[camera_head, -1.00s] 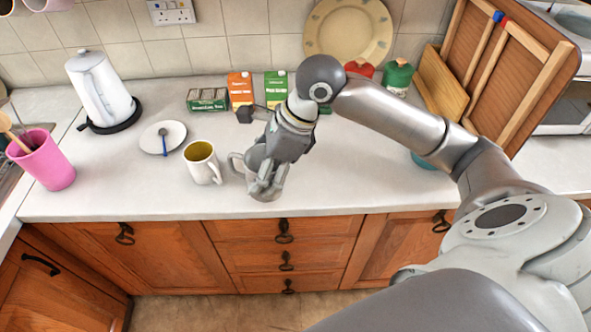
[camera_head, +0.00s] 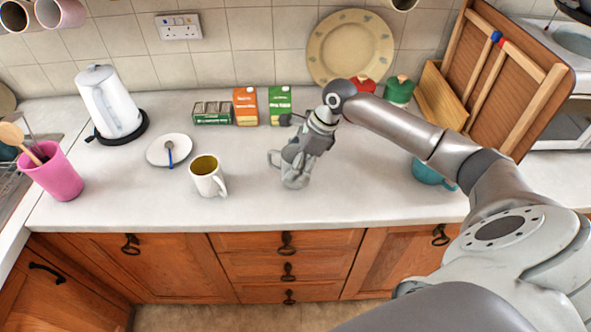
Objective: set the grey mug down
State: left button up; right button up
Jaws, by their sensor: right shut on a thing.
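The grey mug (camera_head: 277,159) is mostly hidden behind my right gripper; its handle shows on the left side. My right gripper (camera_head: 296,180) is shut on the grey mug at the middle of the white counter (camera_head: 340,205). I cannot tell whether the mug's base touches the counter. My left gripper is not in view.
A white mug (camera_head: 206,177) with a yellow inside stands left of the grey mug. Cartons (camera_head: 245,107) stand behind it, and a saucer with a spoon (camera_head: 168,151) and a kettle (camera_head: 107,104) are further left. A teal mug (camera_head: 428,172) sits under my right arm.

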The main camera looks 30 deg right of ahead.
jog(key=shift+w+d+f, duration=0.2)
jog(key=shift+d+f, duration=0.05)
jog(key=shift+f, duration=0.05)
notch_tip(320, 180, down, 2)
jog(key=shift+f+p, duration=0.1)
jog(key=shift+p, duration=0.6)
jog(key=shift+f, duration=0.4)
jog(key=o, duration=1.3)
jog(key=b+v, duration=0.2)
jog(key=v, duration=1)
jog(key=shift+a, duration=0.1)
